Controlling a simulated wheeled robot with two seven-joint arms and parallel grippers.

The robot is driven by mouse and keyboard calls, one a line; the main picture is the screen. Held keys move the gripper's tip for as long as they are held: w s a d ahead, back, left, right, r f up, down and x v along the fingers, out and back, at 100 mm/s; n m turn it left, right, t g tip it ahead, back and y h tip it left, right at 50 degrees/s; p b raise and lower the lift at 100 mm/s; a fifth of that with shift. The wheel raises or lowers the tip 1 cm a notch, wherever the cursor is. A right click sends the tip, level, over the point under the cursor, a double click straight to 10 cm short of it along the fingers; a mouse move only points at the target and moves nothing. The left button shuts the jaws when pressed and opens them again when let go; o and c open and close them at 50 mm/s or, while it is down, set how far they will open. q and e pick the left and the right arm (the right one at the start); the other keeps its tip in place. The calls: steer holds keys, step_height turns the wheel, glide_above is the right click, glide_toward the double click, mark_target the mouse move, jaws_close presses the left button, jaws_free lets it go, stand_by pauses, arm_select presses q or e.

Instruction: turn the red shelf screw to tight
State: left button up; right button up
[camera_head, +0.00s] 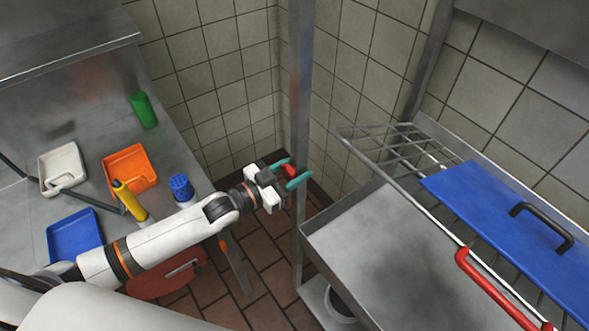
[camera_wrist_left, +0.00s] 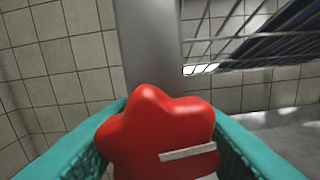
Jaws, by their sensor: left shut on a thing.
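The red shelf screw (camera_head: 289,170) is a lobed knob in front of the upright metal post (camera_head: 299,100). In the left wrist view the red knob (camera_wrist_left: 158,135) fills the lower middle, with a pale line on its face running nearly level toward the right. My left gripper (camera_head: 292,176) has teal fingers, one on each side of the knob. It is shut on the knob, and the fingers (camera_wrist_left: 160,138) also show on both sides in the wrist view. The screw's shaft is hidden. My right gripper is not in view.
A wire rack (camera_head: 400,150) holds a blue board (camera_head: 490,215) with a black handle at the right. A red handle (camera_head: 500,290) lies along its front. A steel counter (camera_head: 85,165) at the left holds trays, a green cylinder (camera_head: 143,110) and a yellow bottle (camera_head: 129,199).

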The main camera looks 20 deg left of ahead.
arm_select(q)
steer(key=shift+m, duration=0.9)
steer(key=o, duration=1)
steer(key=shift+c, duration=0.2)
steer(key=b+v, duration=0.3)
steer(key=v, duration=0.9)
